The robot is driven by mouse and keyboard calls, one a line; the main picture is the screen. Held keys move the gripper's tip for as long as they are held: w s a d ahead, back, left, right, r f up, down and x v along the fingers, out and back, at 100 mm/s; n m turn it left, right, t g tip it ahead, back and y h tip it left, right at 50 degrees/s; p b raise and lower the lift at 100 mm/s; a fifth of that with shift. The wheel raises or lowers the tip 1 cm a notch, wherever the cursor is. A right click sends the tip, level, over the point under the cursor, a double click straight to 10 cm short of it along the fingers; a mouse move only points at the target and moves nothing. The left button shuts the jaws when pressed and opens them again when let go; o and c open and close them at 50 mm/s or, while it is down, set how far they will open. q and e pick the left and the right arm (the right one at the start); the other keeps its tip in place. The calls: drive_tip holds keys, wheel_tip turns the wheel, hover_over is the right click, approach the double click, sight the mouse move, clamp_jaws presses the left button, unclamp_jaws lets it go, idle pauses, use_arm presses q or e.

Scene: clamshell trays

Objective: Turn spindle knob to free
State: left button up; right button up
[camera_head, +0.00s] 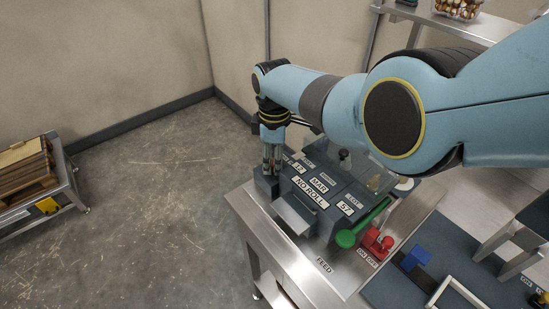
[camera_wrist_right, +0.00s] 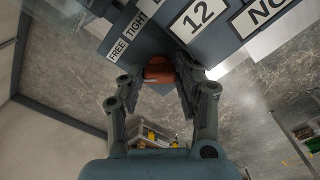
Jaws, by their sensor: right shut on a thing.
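The labelling machine (camera_head: 318,205) is a dark grey box with label plates such as "MAR", "12" and "NO ROLL", standing on a steel table. My right gripper (camera_head: 270,163) points down at the machine's far left end. In the right wrist view its two fingers (camera_wrist_right: 158,82) are shut on the orange-red spindle knob (camera_wrist_right: 158,66), one on each side. Plates reading "FREE" (camera_wrist_right: 118,49) and "TIGHT" (camera_wrist_right: 136,25) sit beside the knob. The fingers hide part of the knob, and no pointer can be made out. My left gripper is not in view.
A green lever (camera_head: 362,226) and a red switch (camera_head: 377,243) are at the machine's near right side. The steel table (camera_head: 318,284) has a "FEED" label at its front. A mat to the right holds a blue block (camera_head: 415,257) and a white frame (camera_head: 457,287). Open floor lies left.

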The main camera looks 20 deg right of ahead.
sight(273, 161)
idle(0.4)
drive_tip(key=o, duration=1.1)
drive_tip(key=shift+a, duration=0.1)
drive_tip(key=shift+o, duration=0.2)
drive_tip(key=shift+f, duration=0.1)
drive_tip(key=shift+w+r, duration=0.1)
drive_tip(key=shift+r, duration=4)
